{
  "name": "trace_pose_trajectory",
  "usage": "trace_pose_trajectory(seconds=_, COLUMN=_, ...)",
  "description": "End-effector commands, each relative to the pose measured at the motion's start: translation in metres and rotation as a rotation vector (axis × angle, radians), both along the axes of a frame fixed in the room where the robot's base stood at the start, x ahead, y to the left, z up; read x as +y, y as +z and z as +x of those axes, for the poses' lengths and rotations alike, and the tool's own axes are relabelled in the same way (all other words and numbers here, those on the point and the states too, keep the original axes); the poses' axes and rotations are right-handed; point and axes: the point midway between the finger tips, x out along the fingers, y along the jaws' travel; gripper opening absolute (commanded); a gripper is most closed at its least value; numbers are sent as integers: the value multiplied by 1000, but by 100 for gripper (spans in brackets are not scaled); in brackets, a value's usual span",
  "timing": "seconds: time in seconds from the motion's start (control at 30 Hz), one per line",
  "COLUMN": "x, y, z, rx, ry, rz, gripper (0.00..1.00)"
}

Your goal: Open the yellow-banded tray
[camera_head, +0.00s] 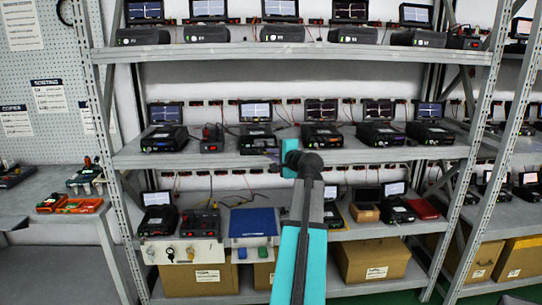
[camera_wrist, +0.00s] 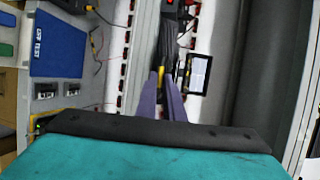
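In the head view, my arm reaches up to the middle shelf, and my gripper (camera_head: 274,153) is largely hidden by my wrist, in front of a dark unit (camera_head: 254,141) with a screen. In the wrist view, the purple fingers of my gripper (camera_wrist: 161,76) point at a dark unit (camera_wrist: 169,45) with small yellow parts (camera_wrist: 180,70) close to the fingertips. The fingers are close together. Whether they touch or hold anything cannot be told. I cannot clearly make out a yellow band on a tray in the head view.
Other dark units with screens stand along the shelves, with one (camera_head: 321,135) just right of my gripper. A blue panel (camera_head: 253,222) and cardboard boxes (camera_head: 373,261) are below. In the wrist view, a lit screen (camera_wrist: 199,73) stands close right of the fingers.

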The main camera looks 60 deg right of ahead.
Motion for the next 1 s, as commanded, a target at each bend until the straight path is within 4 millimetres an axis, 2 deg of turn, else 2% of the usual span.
trace_pose_trajectory(seconds=0.03, x=0, y=0, z=0, rx=0, ry=0, rz=0, gripper=17)
trace_pose_trajectory(seconds=0.1, x=0, y=0, z=0, rx=0, ry=0, rz=0, gripper=26)
trace_pose_trajectory(seconds=0.57, x=3, y=1, z=-4, rx=0, ry=0, rz=0, gripper=26)
trace_pose_trajectory(seconds=0.77, x=12, y=3, z=-20, rx=-1, ry=-2, rz=-1, gripper=26)
trace_pose_trajectory(seconds=1.0, x=29, y=10, z=-48, rx=-1, ry=-2, rz=-1, gripper=26)
